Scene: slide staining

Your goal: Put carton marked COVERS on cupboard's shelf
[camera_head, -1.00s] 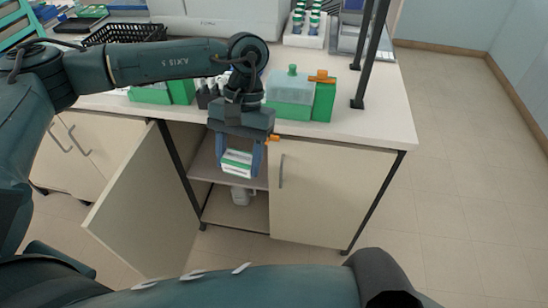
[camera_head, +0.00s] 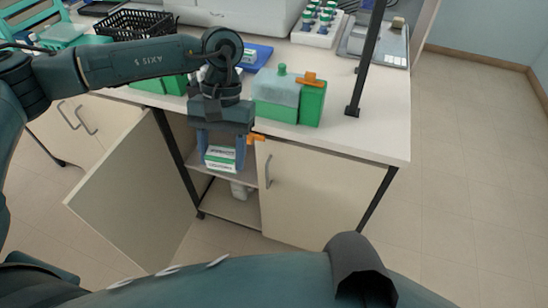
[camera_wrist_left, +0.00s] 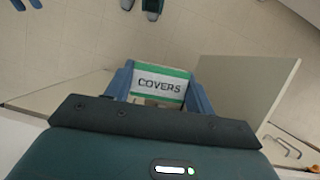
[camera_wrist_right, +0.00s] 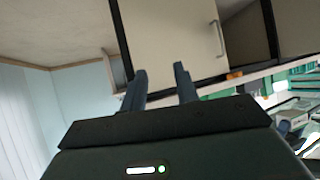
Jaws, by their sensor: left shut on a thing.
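The white and green carton marked COVERS (camera_wrist_left: 160,85) is held between the fingers of my left gripper (camera_head: 221,158). The carton also shows in the head view (camera_head: 220,160), in front of the open cupboard. The cupboard's shelf (camera_head: 204,170) is partly hidden behind the carton and gripper. The cupboard's left door (camera_head: 135,190) stands wide open; its right door (camera_head: 310,195) is shut. My right gripper (camera_wrist_right: 162,88) shows in its wrist view with its fingers apart and nothing between them.
A green-based box (camera_head: 285,95) with an orange item stands on the bench top. The black bench leg (camera_head: 180,165) runs beside the opening. A black basket (camera_head: 135,24) sits at the back left.

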